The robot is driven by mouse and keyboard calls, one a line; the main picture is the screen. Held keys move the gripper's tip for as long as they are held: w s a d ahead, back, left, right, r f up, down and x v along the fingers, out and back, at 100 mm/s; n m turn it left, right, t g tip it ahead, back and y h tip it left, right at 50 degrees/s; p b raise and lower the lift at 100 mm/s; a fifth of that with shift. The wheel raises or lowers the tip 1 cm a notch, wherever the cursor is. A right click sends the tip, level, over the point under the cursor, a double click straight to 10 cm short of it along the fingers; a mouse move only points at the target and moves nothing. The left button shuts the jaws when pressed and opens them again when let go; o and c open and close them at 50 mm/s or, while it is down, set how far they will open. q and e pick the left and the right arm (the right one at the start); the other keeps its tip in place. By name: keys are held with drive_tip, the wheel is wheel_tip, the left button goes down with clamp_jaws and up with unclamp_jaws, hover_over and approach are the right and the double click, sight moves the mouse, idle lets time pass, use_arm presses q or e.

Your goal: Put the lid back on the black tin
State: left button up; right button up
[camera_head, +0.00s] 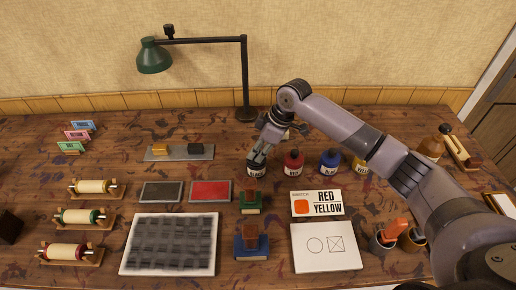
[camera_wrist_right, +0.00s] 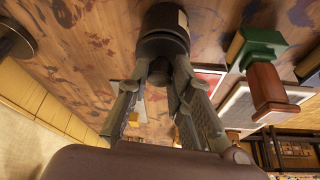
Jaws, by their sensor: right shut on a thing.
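My right gripper (camera_head: 258,156) points down over a small black container with a pale label (camera_head: 256,171), left of the red bottle. In the right wrist view, the gripper (camera_wrist_right: 158,82) is shut on a small dark lid-like piece (camera_wrist_right: 158,70) at the top of the black container (camera_wrist_right: 163,42). The fingers hide much of this piece. I cannot tell whether it is seated or only touching the container. The container seems upright on the table. My left gripper is not in view.
A red bottle (camera_head: 293,163) and a blue bottle (camera_head: 329,162) stand close to the right. A green stamp (camera_head: 250,203) is in front, beside a red pad (camera_head: 210,191) and a dark pad (camera_head: 161,192). The lamp base (camera_head: 246,114) is behind.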

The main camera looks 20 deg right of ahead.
drive_tip(key=shift+f+p, duration=0.15)
drive_tip(key=shift+p, duration=0.55)
idle(1.0)
idle(0.4)
drive_tip(key=o, duration=1)
drive_tip(key=shift+o, duration=0.5)
drive_tip(key=o, duration=0.4)
drive_tip(key=shift+r+p, duration=3.55)
drive_tip(key=shift+p, duration=0.1)
